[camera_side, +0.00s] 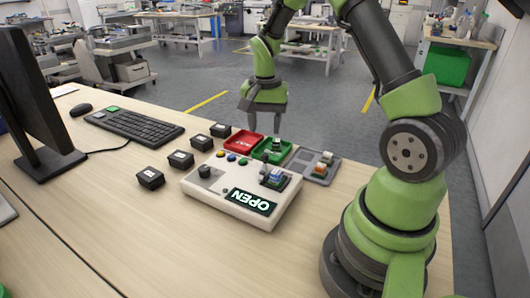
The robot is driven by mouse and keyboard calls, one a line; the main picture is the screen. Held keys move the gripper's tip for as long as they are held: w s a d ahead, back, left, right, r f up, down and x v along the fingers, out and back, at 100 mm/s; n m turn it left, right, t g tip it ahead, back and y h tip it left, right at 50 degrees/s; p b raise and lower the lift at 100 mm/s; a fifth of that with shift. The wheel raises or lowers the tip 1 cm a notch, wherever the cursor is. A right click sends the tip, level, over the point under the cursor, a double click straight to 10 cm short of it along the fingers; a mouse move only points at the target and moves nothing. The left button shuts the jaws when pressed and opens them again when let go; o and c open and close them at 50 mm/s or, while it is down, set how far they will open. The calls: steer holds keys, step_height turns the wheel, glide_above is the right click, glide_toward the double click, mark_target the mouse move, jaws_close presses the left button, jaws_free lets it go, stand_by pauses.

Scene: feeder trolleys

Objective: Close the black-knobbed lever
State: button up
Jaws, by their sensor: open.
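A white control box (229,209) sits on the wooden table, with a dark sign (251,202) reading OPEN, upside down in this view. A round black knob (205,171) is on the box's left part. My gripper (266,119) points down with its two fingers apart and empty, above and behind the box, over the trays, touching nothing visible.
A red tray (232,152), a green tray (286,151) holding a dark piece, and a grey tray (333,170) with small blocks lie behind the box. Several black cubes (150,178) stand to its left. A keyboard (140,128) and monitor (30,90) are farther left. The front table is clear.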

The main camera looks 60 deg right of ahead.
mark_target(265, 154)
step_height(265, 154, down, 8)
steer(key=shift+r, duration=0.1)
jaws_close()
